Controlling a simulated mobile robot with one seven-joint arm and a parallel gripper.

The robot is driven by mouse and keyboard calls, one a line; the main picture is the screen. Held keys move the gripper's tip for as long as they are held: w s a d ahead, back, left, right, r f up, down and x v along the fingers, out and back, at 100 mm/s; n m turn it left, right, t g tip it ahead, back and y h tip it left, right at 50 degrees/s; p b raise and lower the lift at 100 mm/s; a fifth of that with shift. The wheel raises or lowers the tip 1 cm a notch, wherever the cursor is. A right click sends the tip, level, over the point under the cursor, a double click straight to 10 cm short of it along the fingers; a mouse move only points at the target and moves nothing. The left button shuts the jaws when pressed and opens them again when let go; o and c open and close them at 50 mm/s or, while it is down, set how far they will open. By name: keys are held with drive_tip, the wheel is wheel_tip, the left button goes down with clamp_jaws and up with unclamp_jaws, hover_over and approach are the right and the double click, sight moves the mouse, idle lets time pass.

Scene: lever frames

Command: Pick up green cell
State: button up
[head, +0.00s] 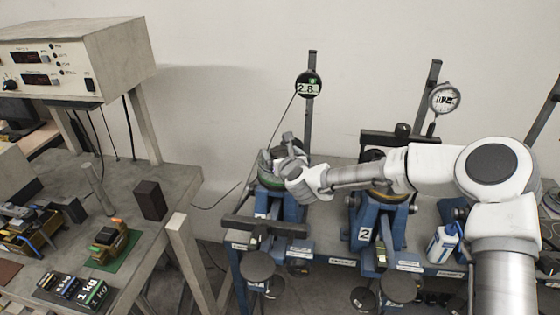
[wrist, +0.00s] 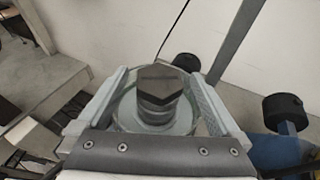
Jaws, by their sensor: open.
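The green cell (head: 273,184) sits on the blue left lever frame in the head view, its green rim showing below my gripper (head: 282,155). My gripper and wrist cover much of its upper part. In the wrist view the cell (wrist: 160,118) shows as a dark hex-topped grey post on a round pale disc. My open gripper (wrist: 158,82) has one finger on each side of this post, with gaps between. I cannot tell whether the fingers touch the disc's edge.
A second blue frame marked 2 (head: 364,234) and a white bottle (head: 441,244) are to the right.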

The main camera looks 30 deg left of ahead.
drive_tip(key=shift+w+a+f, duration=0.2)
drive_tip(key=shift+w+a, duration=0.25)
drive_tip(key=shift+w, duration=0.05)
clamp_jaws()
drive_tip(key=shift+r, duration=0.15)
